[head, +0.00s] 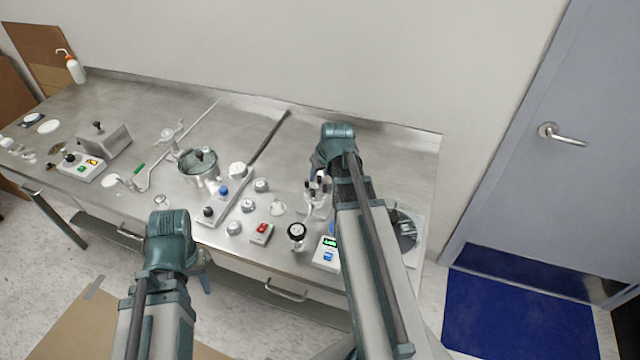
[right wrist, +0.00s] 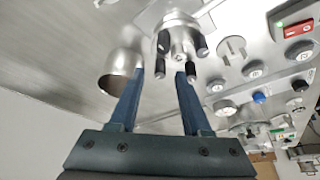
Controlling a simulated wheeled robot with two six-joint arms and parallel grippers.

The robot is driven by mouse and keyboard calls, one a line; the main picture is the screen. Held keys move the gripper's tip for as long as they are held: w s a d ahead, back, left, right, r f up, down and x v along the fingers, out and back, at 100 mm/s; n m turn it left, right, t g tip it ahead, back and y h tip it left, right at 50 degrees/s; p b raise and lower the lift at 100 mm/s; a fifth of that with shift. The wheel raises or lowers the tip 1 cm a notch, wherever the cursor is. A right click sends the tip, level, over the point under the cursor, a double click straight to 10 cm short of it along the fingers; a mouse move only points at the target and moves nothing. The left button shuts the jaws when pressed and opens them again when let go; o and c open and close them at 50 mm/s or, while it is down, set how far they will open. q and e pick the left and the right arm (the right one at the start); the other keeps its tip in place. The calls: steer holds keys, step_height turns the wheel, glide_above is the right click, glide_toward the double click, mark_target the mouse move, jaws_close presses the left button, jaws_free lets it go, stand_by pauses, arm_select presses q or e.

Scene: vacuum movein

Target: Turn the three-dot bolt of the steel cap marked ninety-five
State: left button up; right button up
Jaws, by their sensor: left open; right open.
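A steel fitting (right wrist: 180,22) with several black-sleeved bolts stands just beyond my right gripper in the right wrist view. It also shows in the head view (head: 316,208), partly covered by my right arm. I cannot read a ninety-five mark or pick out three dots on it. My right gripper (right wrist: 160,74) is open; its right finger is close to a black sleeve, and contact cannot be told. It is mostly hidden by its arm in the head view (head: 314,176). My left gripper (head: 205,283) is open, low before the table's front edge, and mostly hidden.
The steel table (head: 330,125) also holds several small round caps (head: 261,185), a pot (head: 199,168), a red-button box (head: 262,232) and a display box (head: 326,252). A steel cylinder (right wrist: 121,66) stands beside the fitting in the wrist view. The table's back is mostly clear.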

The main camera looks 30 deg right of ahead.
steer(key=shift+w+f+b, duration=0.25)
steer(key=shift+f+b, duration=0.05)
steer(key=shift+f, duration=0.3)
arm_select(q)
steer(key=shift+f, duration=0.6)
arm_select(e)
jaws_close()
